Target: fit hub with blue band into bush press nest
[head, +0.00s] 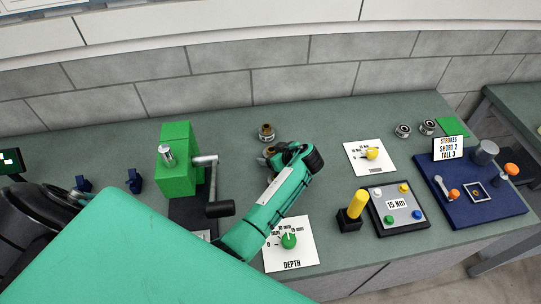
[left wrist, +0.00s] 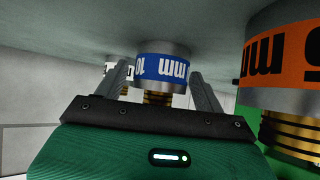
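The hub with the blue band (left wrist: 162,68) stands between the fingers of my left gripper (left wrist: 158,88) in the left wrist view, which appears upside down. The fingers are apart, with a visible gap on the left side of the hub. Below the band in that picture is a ribbed brass part. In the head view my left gripper (head: 282,152) is low over the bench, partly covering a brass-coloured hub. The bush press (head: 177,160), a green block with a grey crank, stands left of it. Its nest is hard to make out behind my arm. My right gripper is not seen.
A hub with an orange band (left wrist: 283,68) stands close beside the blue one. Another hub (head: 266,132) is behind my gripper.

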